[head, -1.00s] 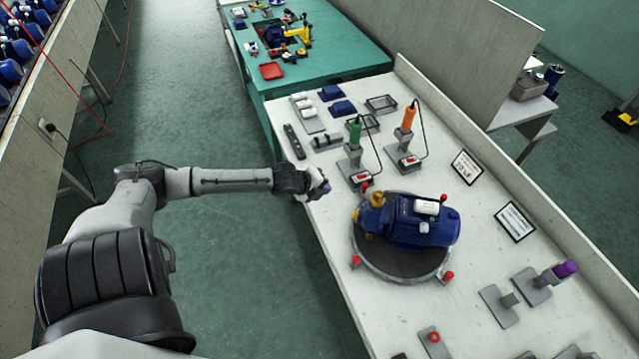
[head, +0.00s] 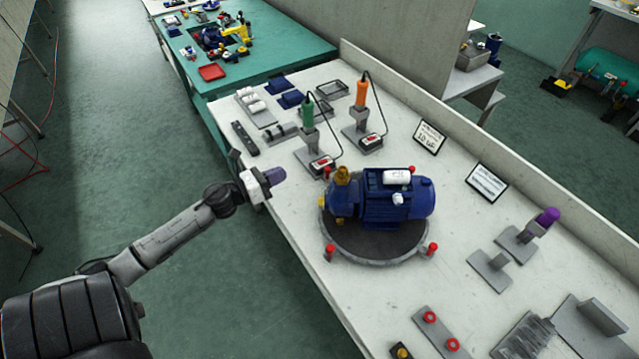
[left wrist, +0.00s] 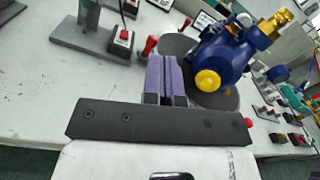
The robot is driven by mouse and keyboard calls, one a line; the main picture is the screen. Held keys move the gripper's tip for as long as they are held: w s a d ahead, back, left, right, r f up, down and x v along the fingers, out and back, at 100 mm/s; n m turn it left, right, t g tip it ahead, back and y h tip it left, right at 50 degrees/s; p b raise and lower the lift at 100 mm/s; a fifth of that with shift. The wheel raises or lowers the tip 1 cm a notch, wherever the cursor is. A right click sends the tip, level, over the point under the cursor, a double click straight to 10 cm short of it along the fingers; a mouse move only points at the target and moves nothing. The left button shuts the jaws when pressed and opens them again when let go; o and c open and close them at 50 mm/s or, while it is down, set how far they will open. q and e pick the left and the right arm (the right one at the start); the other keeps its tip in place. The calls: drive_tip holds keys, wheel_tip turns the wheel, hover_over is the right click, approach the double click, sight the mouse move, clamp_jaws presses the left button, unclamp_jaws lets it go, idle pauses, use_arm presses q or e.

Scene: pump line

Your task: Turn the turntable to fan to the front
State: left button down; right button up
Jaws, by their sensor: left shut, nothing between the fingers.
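The round grey turntable (head: 375,245) lies on the white bench with red-knobbed pegs around its rim. A blue pump with motor (head: 395,205) sits on it, its brass fitting (head: 342,176) toward the left and its long side facing the bench's front edge. A yellow cap is on its left end. My left gripper (head: 277,176) is at the bench's front edge, left of the turntable and apart from it. Its purple fingers (left wrist: 166,78) are shut and empty, with the turntable (left wrist: 222,100) and the pump (left wrist: 228,52) beyond them. My right gripper is not in view.
Green (head: 308,115) and orange (head: 362,95) tools stand in holders behind the turntable, with cables. Two framed signs (head: 486,182) lie at the right. Grey stands, one holding a purple-tipped piece (head: 547,217), are at the right front.

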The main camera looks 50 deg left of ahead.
use_arm(q)
drive_tip(key=f+m, duration=0.1)
drive_tip(key=s+f+m+b, duration=0.1)
drive_tip(key=s+f+m, duration=0.1)
drive_tip(key=shift+f+m+g+h, duration=0.3)
drive_tip(key=shift+f+m+h, duration=0.1)
drive_tip(key=shift+s+f+b, duration=0.1)
drive_tip(key=shift+f+b, duration=0.1)
drive_tip(key=shift+b, duration=0.1)
drive_tip(key=shift+w, duration=0.2)
drive_tip(key=w, duration=0.4)
drive_tip(key=w+d, duration=0.1)
drive_tip(key=w, duration=0.3)
drive_tip(key=w+d, duration=0.1)
drive_tip(key=w, duration=0.4)
drive_tip(key=shift+w+d+f, duration=0.1)
drive_tip(key=shift+d+f, duration=0.1)
drive_tip(key=shift+f, duration=0.2)
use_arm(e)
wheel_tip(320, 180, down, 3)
use_arm(q)
drive_tip(key=shift+b, duration=0.3)
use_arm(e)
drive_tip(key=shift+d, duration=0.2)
